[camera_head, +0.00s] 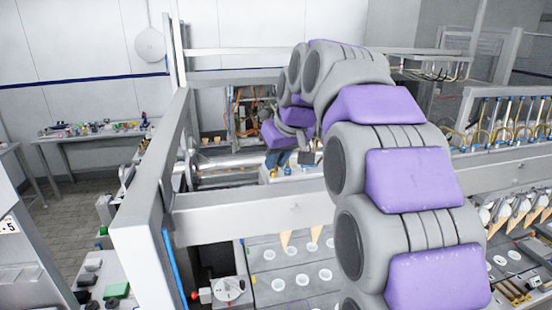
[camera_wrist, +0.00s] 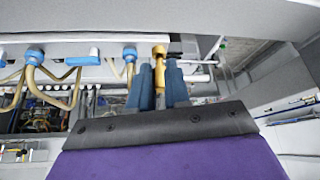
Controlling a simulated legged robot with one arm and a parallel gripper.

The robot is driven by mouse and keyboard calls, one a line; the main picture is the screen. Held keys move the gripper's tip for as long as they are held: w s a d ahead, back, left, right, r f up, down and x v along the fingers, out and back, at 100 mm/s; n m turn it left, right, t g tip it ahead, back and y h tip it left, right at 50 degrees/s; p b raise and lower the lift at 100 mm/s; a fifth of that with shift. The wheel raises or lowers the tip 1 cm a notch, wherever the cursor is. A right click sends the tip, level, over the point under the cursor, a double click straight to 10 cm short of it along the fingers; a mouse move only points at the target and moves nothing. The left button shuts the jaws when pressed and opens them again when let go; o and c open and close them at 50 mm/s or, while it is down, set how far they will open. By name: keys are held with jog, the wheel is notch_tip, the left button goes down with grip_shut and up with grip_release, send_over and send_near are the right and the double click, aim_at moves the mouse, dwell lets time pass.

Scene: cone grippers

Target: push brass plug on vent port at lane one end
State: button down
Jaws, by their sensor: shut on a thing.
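My gripper (camera_wrist: 159,82) shows in the wrist view with its two blue fingers close together around a brass plug (camera_wrist: 159,55). The plug stands upright between the fingers and its top sticks out past their tips. In the head view my arm arches over the frame rail, and the gripper (camera_head: 279,160) is small beyond it, above a pale box-like part. In the wrist view the plug's top lies just right of a blue hose fitting (camera_wrist: 129,54), and I cannot tell whether it touches anything. I cannot make out which part is the vent port.
Tan hoses (camera_wrist: 60,98) hang from a pale rail at the left of the wrist view. In the head view a metal beam (camera_head: 255,205) crosses below the gripper. A tray with round holes (camera_head: 290,285) and cones lies in front. A row of nozzles (camera_head: 510,120) is at right.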

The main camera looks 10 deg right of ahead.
jog(key=shift+f+b, duration=0.4)
jog(key=shift+f, duration=0.3)
jog(key=c, duration=1)
grip_release()
jog(key=shift+c, duration=0.2)
jog(key=shift+o, duration=0.2)
jog(key=shift+a, duration=0.1)
jog(key=shift+r, duration=0.15)
jog(key=shift+r, duration=0.25)
jog(key=p+v, duration=0.4)
jog(key=v, duration=1.2)
jog(key=shift+s+r, duration=0.2)
jog(key=shift+r, duration=0.05)
